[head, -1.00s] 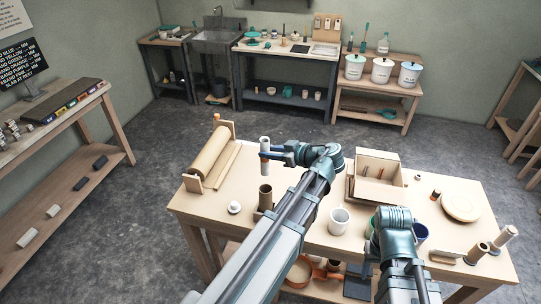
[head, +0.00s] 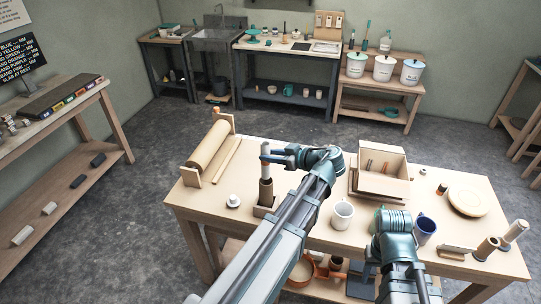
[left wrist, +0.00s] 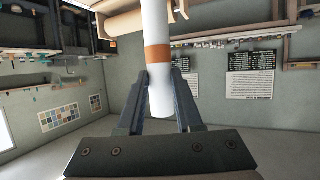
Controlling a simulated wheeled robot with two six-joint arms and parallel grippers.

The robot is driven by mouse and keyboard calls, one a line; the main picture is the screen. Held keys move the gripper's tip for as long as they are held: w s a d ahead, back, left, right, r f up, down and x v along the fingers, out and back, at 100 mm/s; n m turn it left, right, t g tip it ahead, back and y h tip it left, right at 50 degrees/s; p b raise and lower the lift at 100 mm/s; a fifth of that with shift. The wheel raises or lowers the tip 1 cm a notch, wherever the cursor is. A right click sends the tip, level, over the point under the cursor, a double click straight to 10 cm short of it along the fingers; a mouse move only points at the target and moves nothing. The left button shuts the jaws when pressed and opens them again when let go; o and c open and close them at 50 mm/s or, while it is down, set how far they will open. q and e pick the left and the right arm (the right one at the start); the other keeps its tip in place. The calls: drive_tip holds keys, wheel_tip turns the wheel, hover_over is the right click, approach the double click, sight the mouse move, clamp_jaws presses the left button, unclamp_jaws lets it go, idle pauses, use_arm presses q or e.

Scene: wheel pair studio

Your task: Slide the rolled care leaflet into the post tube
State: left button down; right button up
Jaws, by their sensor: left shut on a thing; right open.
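The rolled care leaflet (head: 265,173), white with an orange-brown band, stands upright in the head view. My left gripper (head: 270,157) is shut on it near its upper part. The brown post tube (head: 266,194) stands upright in a wooden holder (head: 262,211) directly below. The leaflet's lower end meets the tube's mouth in the picture; I cannot tell whether it is inside. In the left wrist view the leaflet (left wrist: 156,30) sits between the fingers (left wrist: 160,98), and the tube is not visible. My right arm shows at the lower right, but its fingers are hidden.
A paper roll on a stand (head: 208,150) and a white knobbed piece (head: 233,201) are left of the tube. A white mug (head: 342,215), an open wooden box (head: 382,184), a blue mug (head: 425,229) and a round board (head: 468,201) are to the right.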

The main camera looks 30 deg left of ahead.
sight(271, 180)
use_arm(q)
drive_tip(key=shift+f+b, duration=5.45)
drive_tip(key=shift+f, duration=0.25)
drive_tip(key=shift+d, duration=0.1)
drive_tip(key=c, duration=0.6)
unclamp_jaws()
drive_tip(key=shift+o, duration=0.5)
drive_tip(key=shift+s, duration=0.1)
drive_tip(key=shift+d+r, duration=0.15)
drive_tip(key=shift+d, duration=0.15)
drive_tip(key=p+v, duration=0.5)
drive_tip(key=v, duration=0.8)
